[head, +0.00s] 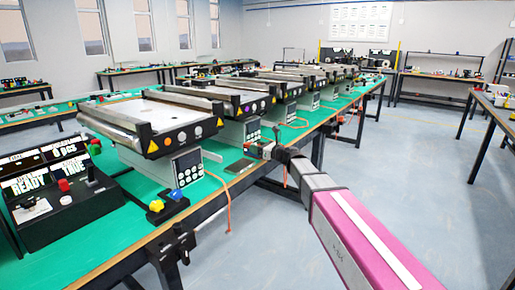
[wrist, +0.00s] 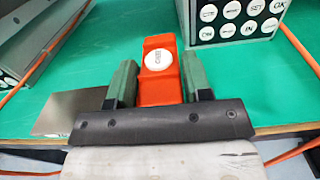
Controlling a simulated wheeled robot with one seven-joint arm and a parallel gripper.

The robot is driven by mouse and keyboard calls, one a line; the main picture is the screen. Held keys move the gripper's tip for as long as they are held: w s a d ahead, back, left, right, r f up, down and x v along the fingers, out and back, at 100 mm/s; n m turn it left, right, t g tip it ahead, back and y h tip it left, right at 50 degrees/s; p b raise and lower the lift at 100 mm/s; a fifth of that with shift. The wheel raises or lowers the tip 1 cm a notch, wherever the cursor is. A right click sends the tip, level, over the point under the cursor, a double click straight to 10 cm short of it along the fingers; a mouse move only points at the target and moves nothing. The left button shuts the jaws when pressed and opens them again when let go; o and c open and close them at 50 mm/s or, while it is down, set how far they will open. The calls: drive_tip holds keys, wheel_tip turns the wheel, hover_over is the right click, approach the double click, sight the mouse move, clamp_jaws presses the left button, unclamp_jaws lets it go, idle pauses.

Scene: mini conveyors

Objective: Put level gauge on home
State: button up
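The level gauge, an orange-red block with a round white face (wrist: 158,60), is between the two green fingers of my gripper (wrist: 158,82) in the wrist view. Both fingers touch its sides, and its lower end is hidden by the gripper's dark bar. I cannot tell whether it touches the table. In the head view my gripper (head: 258,148) is at the table's front edge, by the small conveyors. A flat grey square plate, apparently home (wrist: 68,112), lies bare on the green table, left of my gripper; it also shows in the head view (head: 240,165).
A keypad box (wrist: 235,22) stands close to the right of the gauge. A grey conveyor base (wrist: 40,35) is at the left. Orange cables run on both sides. Green tabletop (wrist: 90,75) between them is clear. A control console (head: 65,205) stands further left.

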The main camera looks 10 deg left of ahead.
drive_tip(key=shift+o, duration=1.2)
drive_tip(key=shift+d+r, duration=0.1)
drive_tip(key=v, duration=1.2)
drive_tip(key=s+d+f+n+g+h, duration=0.2)
drive_tip(key=s+d+f+n+h, duration=0.25)
drive_tip(key=d+f+n, duration=0.35)
drive_tip(key=s+d+f+n+g+h, duration=0.2)
drive_tip(key=s+d+f+n+h, duration=0.3)
drive_tip(key=f, duration=0.6)
drive_tip(key=s+d+f+n+g+h, duration=0.1)
drive_tip(key=s+d+f+n+h, duration=0.2)
drive_tip(key=d, duration=0.6)
drive_tip(key=s+d+f+n+g+h, duration=0.1)
drive_tip(key=s+d+f+n+h, duration=0.3)
drive_tip(key=d, duration=0.6)
drive_tip(key=s+f+n, duration=0.2)
drive_tip(key=s, duration=0.1)
drive_tip(key=shift+g, duration=0.4)
drive_tip(key=shift+f, duration=0.15)
